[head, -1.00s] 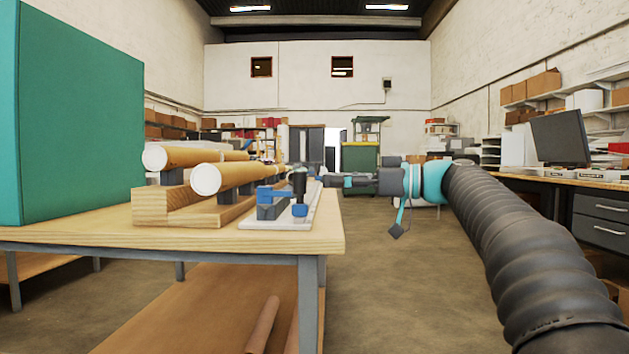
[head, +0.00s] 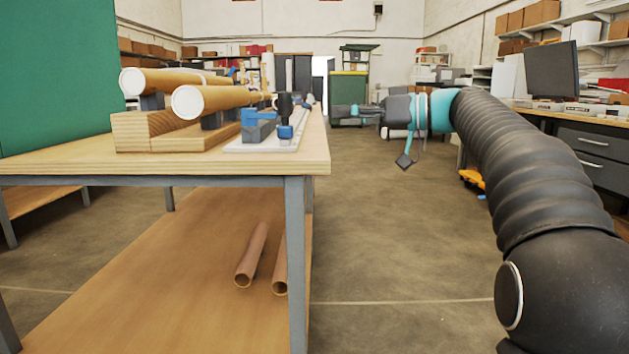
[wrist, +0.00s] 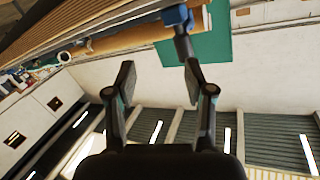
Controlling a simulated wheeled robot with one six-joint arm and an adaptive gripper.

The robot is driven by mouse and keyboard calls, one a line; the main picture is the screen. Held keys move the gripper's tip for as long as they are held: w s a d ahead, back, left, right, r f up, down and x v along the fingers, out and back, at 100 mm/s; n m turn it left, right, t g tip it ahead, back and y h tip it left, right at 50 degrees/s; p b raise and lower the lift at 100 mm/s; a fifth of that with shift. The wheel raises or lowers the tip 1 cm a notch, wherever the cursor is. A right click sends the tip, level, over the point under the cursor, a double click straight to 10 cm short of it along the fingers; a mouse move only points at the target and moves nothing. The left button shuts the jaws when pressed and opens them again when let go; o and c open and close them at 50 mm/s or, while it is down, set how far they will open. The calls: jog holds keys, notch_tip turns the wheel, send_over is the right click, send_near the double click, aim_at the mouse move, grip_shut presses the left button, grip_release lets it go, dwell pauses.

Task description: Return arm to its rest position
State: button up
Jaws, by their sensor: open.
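My arm stretches forward along the right side of the head view, in black ribbed sleeve with a teal wrist part. My gripper (head: 345,111) is small and far off in the head view, over the floor just right of the wooden table (head: 160,160). In the wrist view my gripper (wrist: 158,82) shows two black fingers spread apart with nothing between them. A blue part (wrist: 177,15) lies beyond the right fingertip in the wrist view; I cannot tell whether they touch.
The table holds cardboard rolls (head: 215,100) on wooden blocks and a blue fixture (head: 258,125). A teal box (head: 55,75) stands at left. A desk with drawers (head: 600,145) and a monitor (head: 552,70) is at right. The floor (head: 400,240) between is open.

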notch_tip(320, 180, down, 10)
jog(key=w+d+r+m+h, duration=0.1)
jog(key=w+d+m+h, duration=0.15)
jog(key=m, duration=0.25)
jog(key=s+d+f+m+h+p, duration=0.15)
jog(key=s+f+m+h, duration=0.45)
jog(key=f, duration=0.6)
jog(key=s+d+f+h+p, duration=0.1)
jog(key=s+f+h+p, duration=0.1)
jog(key=s, duration=0.8)
jog(key=s+d+f+h+p, duration=0.1)
jog(key=s+f+h+p, duration=0.1)
jog(key=s, duration=0.8)
jog(key=s+d+f+n+g+h+p, duration=0.1)
jog(key=s+f+h+p, duration=0.2)
jog(key=s, duration=0.8)
jog(key=shift+d+f, duration=0.25)
jog(key=shift+f, duration=0.3)
